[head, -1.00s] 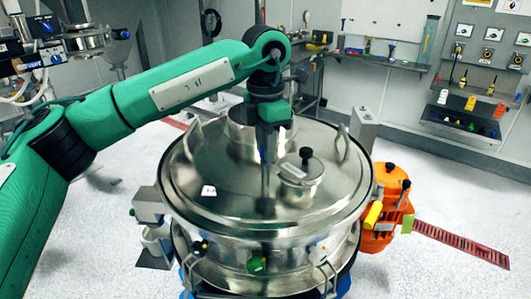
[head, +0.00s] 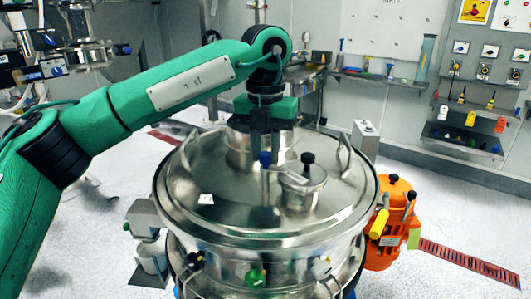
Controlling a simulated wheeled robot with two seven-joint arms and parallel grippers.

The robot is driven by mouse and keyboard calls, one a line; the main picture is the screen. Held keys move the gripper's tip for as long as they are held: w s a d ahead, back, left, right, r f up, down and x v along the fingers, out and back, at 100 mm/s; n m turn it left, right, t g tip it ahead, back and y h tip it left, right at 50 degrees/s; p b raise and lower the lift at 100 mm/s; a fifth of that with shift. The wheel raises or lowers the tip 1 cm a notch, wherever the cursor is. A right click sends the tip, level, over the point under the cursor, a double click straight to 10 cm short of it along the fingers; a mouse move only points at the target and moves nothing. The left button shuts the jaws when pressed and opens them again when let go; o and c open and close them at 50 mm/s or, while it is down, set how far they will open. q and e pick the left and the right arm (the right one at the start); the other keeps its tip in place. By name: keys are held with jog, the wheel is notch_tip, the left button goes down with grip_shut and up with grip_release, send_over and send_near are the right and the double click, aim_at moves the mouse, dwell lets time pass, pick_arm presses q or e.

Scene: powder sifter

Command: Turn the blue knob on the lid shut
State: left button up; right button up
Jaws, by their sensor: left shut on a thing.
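The blue knob (head: 265,158) sits on a thin upright stem on the round steel lid (head: 225,215), left of the small capped port (head: 302,185). My left gripper (head: 265,152) points straight down from above, with its two dark fingers on either side of the knob. It is shut on the knob, whose top is partly hidden between the fingers. How far the knob is turned is not clear from this view. My right gripper is not in view.
Two lid handles (head: 345,158) and a wide steel collar (head: 240,150) rise near my left gripper. An orange motor unit (head: 390,235) stands to the right of the vessel. Shelves and a tool panel (head: 480,80) line the back wall.

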aim_at(266, 153)
pick_arm(q)
jog(key=shift+n, duration=0.4)
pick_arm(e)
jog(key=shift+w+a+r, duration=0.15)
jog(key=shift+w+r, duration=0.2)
pick_arm(q)
jog(key=o, duration=1)
notch_tip(266, 153, up, 14)
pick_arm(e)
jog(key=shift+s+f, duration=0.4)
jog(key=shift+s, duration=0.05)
